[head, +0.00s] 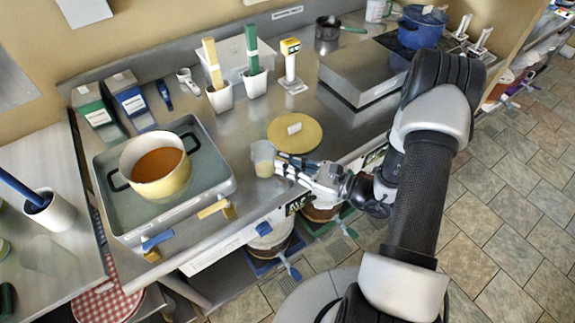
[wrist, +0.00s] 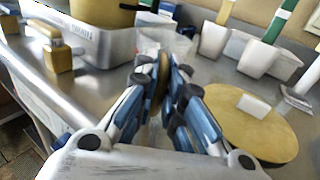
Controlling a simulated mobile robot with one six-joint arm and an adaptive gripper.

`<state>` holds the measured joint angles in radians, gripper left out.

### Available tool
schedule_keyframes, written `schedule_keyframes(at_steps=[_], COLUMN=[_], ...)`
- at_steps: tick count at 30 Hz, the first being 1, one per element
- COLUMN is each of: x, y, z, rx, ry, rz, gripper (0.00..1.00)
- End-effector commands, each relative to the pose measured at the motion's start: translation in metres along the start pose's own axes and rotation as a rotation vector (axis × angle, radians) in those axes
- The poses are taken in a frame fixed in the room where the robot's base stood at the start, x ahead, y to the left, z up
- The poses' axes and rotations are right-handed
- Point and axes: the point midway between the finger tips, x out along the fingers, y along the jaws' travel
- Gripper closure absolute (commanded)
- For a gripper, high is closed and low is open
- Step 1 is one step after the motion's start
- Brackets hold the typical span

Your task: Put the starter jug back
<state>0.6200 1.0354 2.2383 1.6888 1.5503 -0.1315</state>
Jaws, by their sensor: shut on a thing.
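The starter jug (head: 263,158), a small translucent jug with pale yellowish contents, is at the front part of the steel counter in the head view. My gripper (head: 281,167) reaches in from the right and is shut on it. In the wrist view my gripper's blue-padded fingers (wrist: 163,78) close around a thin yellowish part, and the clear jug wall (wrist: 160,38) shows just beyond. The fingers hide part of the jug. It looks upright, but I cannot tell whether its base touches the counter.
A cream pot (head: 140,185) of amber liquid sits in a grey tray (head: 222,186) to the left. A round yellow lid (head: 310,138) lies behind the jug. White cups with tall-handled tools (head: 220,98) stand farther back. Buckets (head: 270,240) sit under the counter.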

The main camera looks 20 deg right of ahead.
Motion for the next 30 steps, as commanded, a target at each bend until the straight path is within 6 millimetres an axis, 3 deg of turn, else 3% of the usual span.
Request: schedule_keyframes(at_steps=[4,5,14,25,30], x=[0.000,0.000,0.000,0.000,-0.025], y=[0.000,0.000,0.000,0.000,-0.002], z=[-0.004,-0.004,-0.003,0.002,0.002], rx=[0.001,0.001,0.001,0.001,0.002], ry=[0.000,0.000,0.000,0.000,0.001], rz=[0.000,0.000,0.000,0.000,-0.007], gripper=[1.00,0.90,0.71,0.71,0.71])
